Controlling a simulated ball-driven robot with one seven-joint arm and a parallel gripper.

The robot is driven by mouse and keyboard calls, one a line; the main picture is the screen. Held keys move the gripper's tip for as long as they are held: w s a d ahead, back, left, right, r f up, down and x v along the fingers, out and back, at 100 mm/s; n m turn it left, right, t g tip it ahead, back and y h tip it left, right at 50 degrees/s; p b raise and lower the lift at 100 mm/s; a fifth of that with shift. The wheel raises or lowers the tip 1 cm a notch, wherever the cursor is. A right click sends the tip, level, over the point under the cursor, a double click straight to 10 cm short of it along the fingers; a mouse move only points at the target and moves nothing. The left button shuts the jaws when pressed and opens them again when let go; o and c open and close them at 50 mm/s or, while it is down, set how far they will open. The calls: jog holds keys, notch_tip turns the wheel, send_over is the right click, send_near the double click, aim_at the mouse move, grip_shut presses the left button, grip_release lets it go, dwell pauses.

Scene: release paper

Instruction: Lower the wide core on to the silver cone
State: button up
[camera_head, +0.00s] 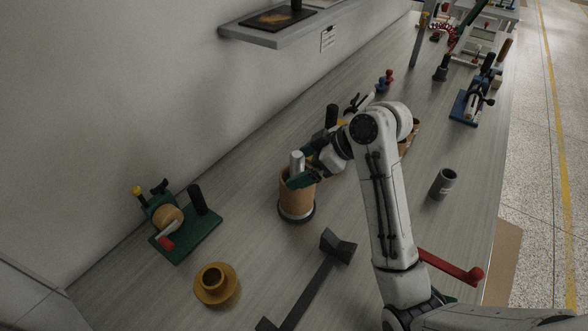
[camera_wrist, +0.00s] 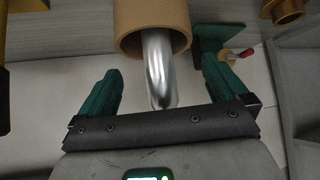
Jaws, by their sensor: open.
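The wide core (camera_head: 294,204), a light brown tube, stands upright around the silver cone (camera_head: 297,161), whose rounded top sticks out above the core's upper rim. The core's lower end is at a dark round base (camera_head: 300,219). In the wrist view the core (camera_wrist: 130,22) is at the top, and the silver cone (camera_wrist: 158,75) comes out of its open end. My gripper (camera_head: 303,177) is at the core's upper end with green fingers. In the wrist view my gripper (camera_wrist: 160,75) is open, with one finger on each side of the silver cone.
A green-based device with a brown roll (camera_head: 168,218) stands at the left. A yellow flanged ring (camera_head: 214,284) and a dark grey bar (camera_head: 315,285) lie in front. A grey cylinder (camera_head: 443,184) stands at the right. Bare tabletop lies between the ring and the core.

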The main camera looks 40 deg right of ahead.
jog(key=v, duration=0.7)
dwell(0.6)
